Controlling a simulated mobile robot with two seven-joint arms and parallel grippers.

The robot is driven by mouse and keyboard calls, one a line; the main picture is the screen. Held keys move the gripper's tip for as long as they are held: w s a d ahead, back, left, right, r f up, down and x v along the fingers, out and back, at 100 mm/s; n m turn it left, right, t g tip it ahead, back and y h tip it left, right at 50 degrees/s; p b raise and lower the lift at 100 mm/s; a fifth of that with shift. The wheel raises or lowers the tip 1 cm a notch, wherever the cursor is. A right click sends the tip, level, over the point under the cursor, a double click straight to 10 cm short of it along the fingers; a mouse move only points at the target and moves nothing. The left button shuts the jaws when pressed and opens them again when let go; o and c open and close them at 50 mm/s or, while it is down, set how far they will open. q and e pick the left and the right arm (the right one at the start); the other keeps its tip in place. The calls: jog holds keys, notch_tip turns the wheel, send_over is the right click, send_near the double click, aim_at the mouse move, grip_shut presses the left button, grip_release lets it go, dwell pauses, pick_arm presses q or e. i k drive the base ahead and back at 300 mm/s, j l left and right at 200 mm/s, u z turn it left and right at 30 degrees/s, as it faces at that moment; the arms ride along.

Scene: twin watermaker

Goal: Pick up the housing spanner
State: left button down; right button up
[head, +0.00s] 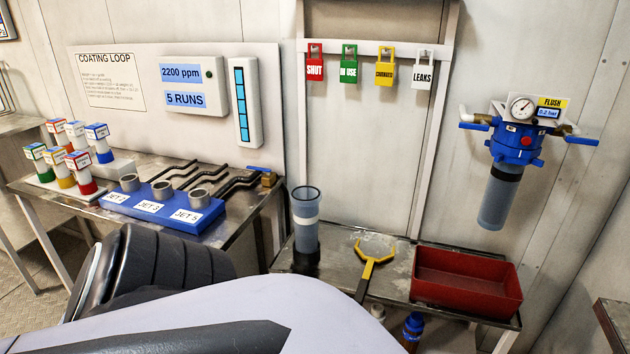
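The housing spanner (375,256) is a yellow fork-shaped head on a dark handle. It lies on the grey metal bench (335,260), between a clear cylinder and a red tray. The head points away toward the wall, and the handle runs toward the front edge. The lower end of the handle is close to my pale arm link, which fills the bottom of the head view. Neither of my grippers can be made out in this view.
The clear cylinder (305,215) stands left of the spanner, the red tray (466,282) right. A blue-topped filter housing (515,150) hangs on the wall. A blue jet block (165,205) sits on the left table. A blue-capped bottle (413,328) stands below the bench.

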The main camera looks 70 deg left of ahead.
aim_at(368, 269)
jog(key=u, duration=1.3)
